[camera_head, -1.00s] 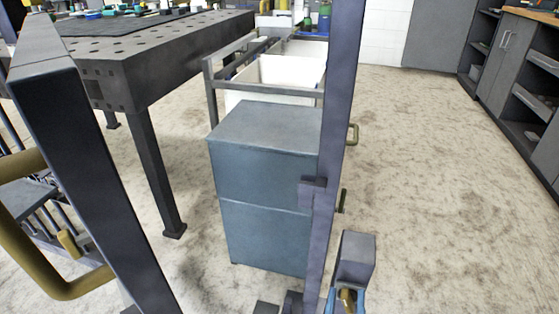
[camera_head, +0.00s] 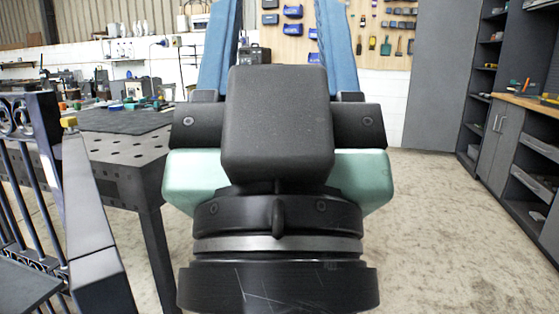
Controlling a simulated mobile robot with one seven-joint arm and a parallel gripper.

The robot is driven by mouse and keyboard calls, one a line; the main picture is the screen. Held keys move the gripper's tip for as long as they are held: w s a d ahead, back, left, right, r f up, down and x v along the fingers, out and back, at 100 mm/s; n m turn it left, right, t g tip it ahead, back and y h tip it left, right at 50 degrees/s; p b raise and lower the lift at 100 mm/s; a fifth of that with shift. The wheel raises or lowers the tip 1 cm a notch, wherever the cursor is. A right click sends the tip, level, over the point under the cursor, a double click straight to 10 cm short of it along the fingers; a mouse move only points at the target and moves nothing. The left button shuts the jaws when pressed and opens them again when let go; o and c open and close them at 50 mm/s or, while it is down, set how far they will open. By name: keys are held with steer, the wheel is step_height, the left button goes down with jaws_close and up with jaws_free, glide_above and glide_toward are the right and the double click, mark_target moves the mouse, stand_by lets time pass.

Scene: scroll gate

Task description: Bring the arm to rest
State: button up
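My gripper (camera_head: 278,45) fills the middle of the head view, held upright close in front of the camera. I see nothing held in the visible part of the gripper.
A dark metal gate (camera_head: 88,220) with bars and scrolls stands close at the left. Behind it is a perforated steel table (camera_head: 120,152) with tools on it. Clear floor (camera_head: 440,230) lies to the right, before shelves and drawers (camera_head: 500,130) along the right side.

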step_height(320, 180, up, 35)
steer(key=p, duration=3.2)
